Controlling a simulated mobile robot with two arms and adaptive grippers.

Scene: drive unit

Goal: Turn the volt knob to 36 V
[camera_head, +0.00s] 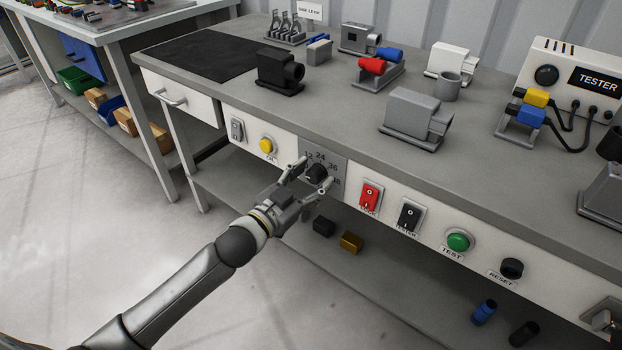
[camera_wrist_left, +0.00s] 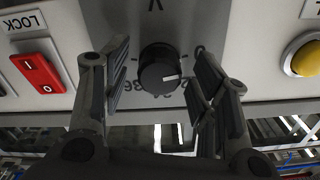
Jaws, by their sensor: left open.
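The volt knob (camera_head: 317,173) is a round black knob on a grey plate (camera_head: 336,162) in the bench's front panel, with 12, 24, 36 and a partly hidden 48 around it. The wrist view, upside down to the panel, shows the knob (camera_wrist_left: 158,70) between my fingers. Its white mark points to picture right, away from the 36 and towards one finger, which partly covers the labels there. My left gripper (camera_head: 311,177) is open, one finger on each side of the knob; it also shows in the left wrist view (camera_wrist_left: 160,62). Contact is not visible. My right gripper is out of view.
A yellow button (camera_head: 267,145) and a red switch (camera_head: 370,196) flank the plate. A black switch (camera_head: 409,217), green button (camera_head: 458,240) and black reset knob (camera_head: 512,268) are farther right. A lower shelf (camera_head: 400,280) holds loose blocks. The floor at left is clear.

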